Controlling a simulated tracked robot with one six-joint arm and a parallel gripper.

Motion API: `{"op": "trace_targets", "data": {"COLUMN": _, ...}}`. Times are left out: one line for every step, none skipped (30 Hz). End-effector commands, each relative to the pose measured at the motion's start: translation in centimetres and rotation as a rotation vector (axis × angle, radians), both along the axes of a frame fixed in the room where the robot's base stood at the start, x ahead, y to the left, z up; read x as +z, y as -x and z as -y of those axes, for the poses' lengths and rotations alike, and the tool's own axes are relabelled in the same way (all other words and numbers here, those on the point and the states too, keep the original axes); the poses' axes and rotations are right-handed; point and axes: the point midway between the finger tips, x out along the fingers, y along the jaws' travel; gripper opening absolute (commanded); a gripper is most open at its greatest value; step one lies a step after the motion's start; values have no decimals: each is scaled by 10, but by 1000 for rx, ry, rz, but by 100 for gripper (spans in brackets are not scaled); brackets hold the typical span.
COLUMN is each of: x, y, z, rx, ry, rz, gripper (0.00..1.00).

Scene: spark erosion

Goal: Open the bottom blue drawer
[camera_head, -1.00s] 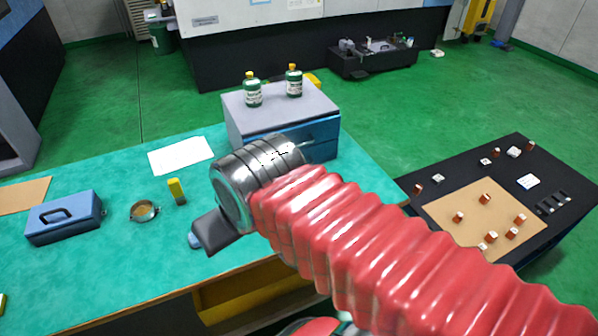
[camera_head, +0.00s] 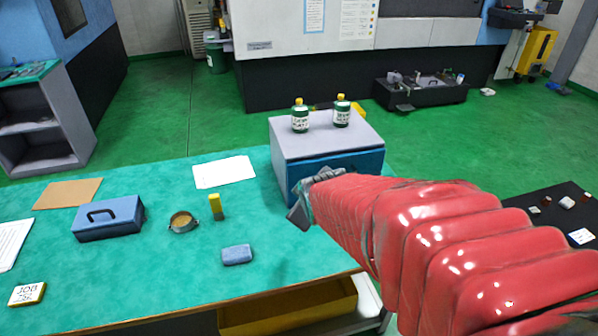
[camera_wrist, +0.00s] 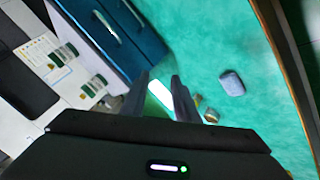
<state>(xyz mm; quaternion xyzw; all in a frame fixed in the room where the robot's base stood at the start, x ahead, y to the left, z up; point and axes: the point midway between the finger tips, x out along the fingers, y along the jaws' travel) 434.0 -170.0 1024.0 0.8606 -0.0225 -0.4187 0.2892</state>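The grey cabinet (camera_head: 283,165) stands on the green table, and its blue drawer front (camera_head: 352,161) is partly hidden behind my arm in the head view. In the wrist view two blue drawers with light bar handles show at the top; the bottom blue drawer (camera_wrist: 146,38) is the one nearer the table top. Both drawers look shut. My gripper (camera_wrist: 161,88) is open and empty, its two dark fingers apart, near the lower edge of the drawers and touching no handle that I can see. In the head view my gripper (camera_head: 300,207) is at the cabinet's front corner.
Two green bottles (camera_head: 300,119) stand on the cabinet. A blue-grey block (camera_head: 237,255), a yellow-topped item (camera_head: 216,207), a round dish (camera_head: 183,222), a blue box (camera_head: 108,219) and white paper (camera_head: 224,172) lie on the table. A dark table (camera_head: 540,205) stands at the right.

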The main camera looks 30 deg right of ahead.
Motion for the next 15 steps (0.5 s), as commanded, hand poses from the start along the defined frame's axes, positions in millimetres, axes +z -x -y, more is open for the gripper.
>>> {"op": "trace_targets", "data": {"x": -10, "y": -4, "z": 14, "rx": 15, "ry": 33, "rz": -2, "gripper": 28}}
{"op": "trace_targets", "data": {"x": -14, "y": -7, "z": 22, "rx": 28, "ry": 58, "rz": 0, "gripper": 28}}
{"op": "trace_targets", "data": {"x": -19, "y": -10, "z": 33, "rx": 42, "ry": 90, "rz": 4, "gripper": 28}}
{"op": "trace_targets", "data": {"x": -23, "y": -13, "z": 39, "rx": 54, "ry": 115, "rz": 6, "gripper": 28}}
{"op": "trace_targets", "data": {"x": -27, "y": -17, "z": 42, "rx": 85, "ry": 128, "rz": 11, "gripper": 28}}
{"op": "trace_targets", "data": {"x": -33, "y": -19, "z": 50, "rx": 113, "ry": 155, "rz": 15, "gripper": 28}}
{"op": "trace_targets", "data": {"x": -38, "y": -21, "z": 57, "rx": 128, "ry": 176, "rz": 17, "gripper": 28}}
{"op": "trace_targets", "data": {"x": -42, "y": -23, "z": 63, "rx": 143, "ry": 200, "rz": 20, "gripper": 28}}
{"op": "trace_targets", "data": {"x": -48, "y": -24, "z": 72, "rx": 163, "ry": 229, "rz": 24, "gripper": 28}}
{"op": "trace_targets", "data": {"x": -52, "y": -25, "z": 77, "rx": 179, "ry": 250, "rz": 27, "gripper": 28}}
{"op": "trace_targets", "data": {"x": -56, "y": -26, "z": 83, "rx": 194, "ry": 270, "rz": 30, "gripper": 28}}
{"op": "trace_targets", "data": {"x": -62, "y": -27, "z": 90, "rx": 216, "ry": 299, "rz": 34, "gripper": 28}}
{"op": "trace_targets", "data": {"x": -67, "y": -27, "z": 96, "rx": 232, "ry": 319, "rz": 37, "gripper": 28}}
{"op": "trace_targets", "data": {"x": -71, "y": -27, "z": 101, "rx": 248, "ry": 339, "rz": 42, "gripper": 28}}
{"op": "trace_targets", "data": {"x": -77, "y": -27, "z": 107, "rx": 268, "ry": 365, "rz": 48, "gripper": 28}}
